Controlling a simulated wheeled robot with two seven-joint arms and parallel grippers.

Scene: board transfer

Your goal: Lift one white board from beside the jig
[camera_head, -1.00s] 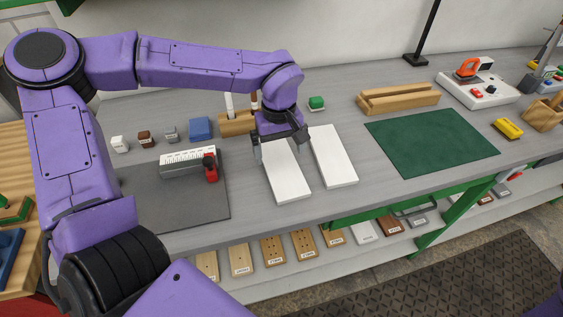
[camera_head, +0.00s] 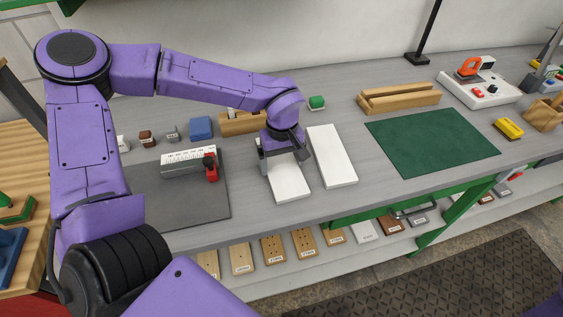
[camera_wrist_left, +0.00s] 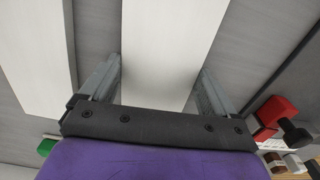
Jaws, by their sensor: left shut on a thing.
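Two white boards lie flat side by side on the grey bench, right of the grey jig (camera_head: 185,163) with its red clamp. My left gripper (camera_head: 284,157) is shut on the left white board (camera_head: 289,182), its fingers at the two long edges near the far end. That board appears to rest on the bench. In the left wrist view the held board (camera_wrist_left: 165,45) runs between the fingers (camera_wrist_left: 158,88). The other white board (camera_head: 333,158) lies just to the right, apart from the held one. The gripper hides the held board's far end. My right gripper is out of view.
A green mat (camera_head: 432,142) lies to the right, with a wooden channel block (camera_head: 398,99) behind it. The bench's front edge is close to the boards.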

